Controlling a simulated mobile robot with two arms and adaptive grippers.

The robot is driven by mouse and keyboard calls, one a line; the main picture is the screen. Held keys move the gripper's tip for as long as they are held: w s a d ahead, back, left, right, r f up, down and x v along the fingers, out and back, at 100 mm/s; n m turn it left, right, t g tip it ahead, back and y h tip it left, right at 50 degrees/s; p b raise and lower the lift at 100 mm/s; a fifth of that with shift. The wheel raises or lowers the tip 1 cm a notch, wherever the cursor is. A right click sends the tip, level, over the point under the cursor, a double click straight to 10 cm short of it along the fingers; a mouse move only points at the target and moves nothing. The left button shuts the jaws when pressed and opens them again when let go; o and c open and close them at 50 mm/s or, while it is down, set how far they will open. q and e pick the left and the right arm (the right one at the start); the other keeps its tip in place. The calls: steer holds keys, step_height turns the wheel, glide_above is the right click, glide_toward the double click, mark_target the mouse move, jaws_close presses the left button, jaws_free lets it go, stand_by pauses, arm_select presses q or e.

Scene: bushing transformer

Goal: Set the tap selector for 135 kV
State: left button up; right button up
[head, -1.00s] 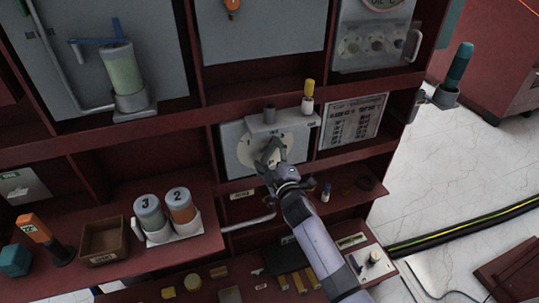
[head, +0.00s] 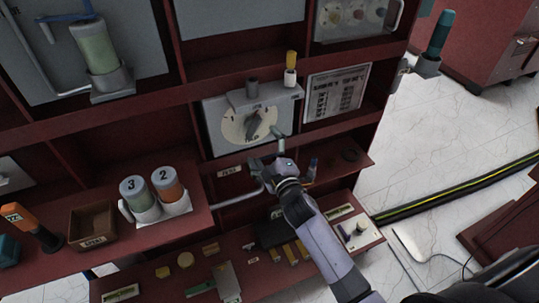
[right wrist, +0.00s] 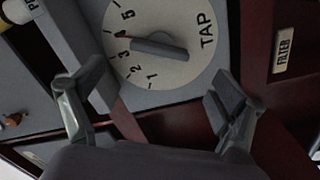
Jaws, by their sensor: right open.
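The tap selector is a pale round dial (head: 240,128) on a grey panel, with a dark elongated knob (head: 258,121). In the right wrist view the dial (right wrist: 185,75) reads TAP and has numbers 1 to 5. My right gripper (head: 267,151) is open and empty, just below and in front of the dial. In the wrist view its fingers (right wrist: 155,86) are spread wide, apart from the knob. My left gripper is not in view.
A printed placard (head: 334,95), too small to read, hangs right of the dial. A yellow-topped post (head: 291,68) stands above the panel. Canisters marked 3 (head: 136,194) and 2 (head: 167,184) stand on the shelf at left. A grey pipe (head: 238,198) runs below the dial.

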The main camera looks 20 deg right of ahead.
steer(key=s, duration=0.4)
steer(key=shift+s+d, duration=0.1)
steer(key=shift+s, duration=0.05)
steer(key=s+f+m+g+p, duration=0.15)
steer(key=s+f+g, duration=0.35)
steer(key=f, duration=1)
steer(key=s+f+m+g, duration=0.3)
steer(key=s+f, duration=0.4)
steer(key=f, duration=0.8)
steer(key=s+d+f+m+g, duration=0.1)
steer(key=s+f+g, duration=0.2)
steer(key=s, duration=0.9)
steer(key=s+d+f+m+g+p, duration=0.1)
steer(key=s+f+m+g, duration=0.1)
steer(key=s+f, duration=0.8)
steer(key=s+d+f+m+g, duration=0.1)
steer(key=s+f+g, duration=0.3)
steer(key=s, duration=1)
step_height(320, 180, down, 3)
steer(key=shift+s+d+r+m+h+p, duration=0.2)
steer(key=shift+m+h+p, duration=0.15)
steer(key=shift+m, duration=0.4)
